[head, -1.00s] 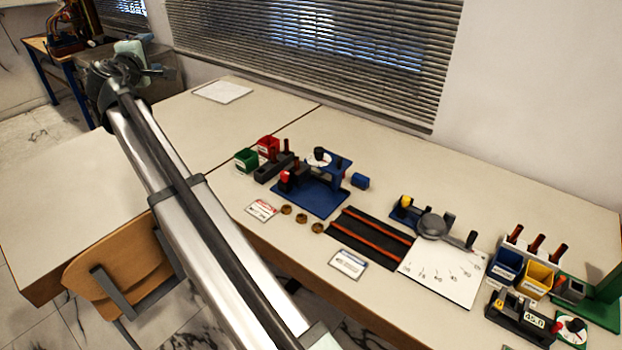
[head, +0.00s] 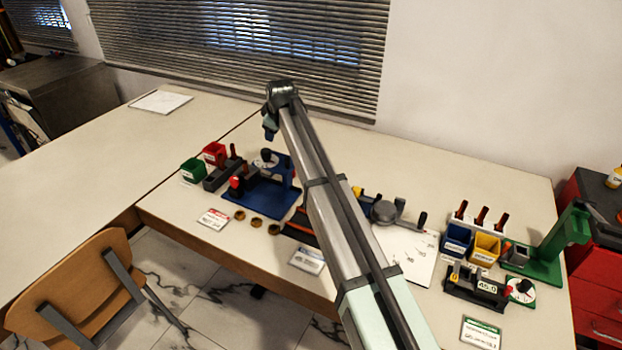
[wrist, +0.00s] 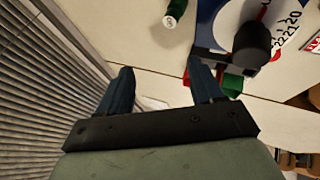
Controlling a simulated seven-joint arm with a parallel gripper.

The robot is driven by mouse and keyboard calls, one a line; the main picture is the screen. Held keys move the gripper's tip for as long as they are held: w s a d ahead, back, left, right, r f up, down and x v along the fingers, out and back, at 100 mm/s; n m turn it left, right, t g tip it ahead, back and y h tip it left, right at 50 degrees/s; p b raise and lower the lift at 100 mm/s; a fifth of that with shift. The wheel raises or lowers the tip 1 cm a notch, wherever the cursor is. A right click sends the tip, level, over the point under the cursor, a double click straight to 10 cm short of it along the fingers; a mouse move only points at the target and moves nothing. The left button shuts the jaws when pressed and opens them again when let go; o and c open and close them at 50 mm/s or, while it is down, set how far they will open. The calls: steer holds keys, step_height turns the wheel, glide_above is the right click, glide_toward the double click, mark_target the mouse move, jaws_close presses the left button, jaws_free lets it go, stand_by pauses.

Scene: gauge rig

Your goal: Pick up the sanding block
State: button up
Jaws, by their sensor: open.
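I cannot pick out the sanding block for certain in either view. My gripper (head: 270,126) is in the air over the back of the bench, behind the blue gauge stand (head: 282,172). In the wrist view my gripper (wrist: 160,72) is open, with two dark blue fingers apart and nothing between them. The blue stand, with its white dial and a black knob, also shows at the upper right of the wrist view (wrist: 207,28). A small green and white cylinder (wrist: 176,9) lies at the top edge there. My arm hides part of the bench right of the stand.
Green (head: 193,171) and red (head: 214,153) bins stand left of the stand. Several brown rings (head: 256,222) lie in front. Blue (head: 457,239) and yellow (head: 486,248) bins and a green stand (head: 548,250) are at right. The left table (head: 70,190) is mostly clear.

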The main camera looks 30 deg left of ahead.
steer(key=w+d+f+m+g, duration=0.1)
steer(key=w+d+f+g, duration=0.15)
steer(key=d, duration=0.55)
steer(key=w+d+f+g, duration=0.2)
steer(key=w+d+f, duration=0.15)
steer(key=d, duration=0.35)
steer(key=x, duration=0.5)
steer(key=s+x, duration=0.1)
steer(key=x, duration=0.2)
steer(key=shift+d+f, duration=0.2)
steer(key=shift+f, duration=0.1)
steer(key=shift+d+x, duration=0.15)
steer(key=shift+x, duration=1.25)
steer(key=shift+d+x, duration=0.15)
steer(key=shift+x, duration=1.2)
steer(key=shift+s+f, duration=0.1)
steer(key=c, duration=1.2)
steer(key=shift+o, duration=0.2)
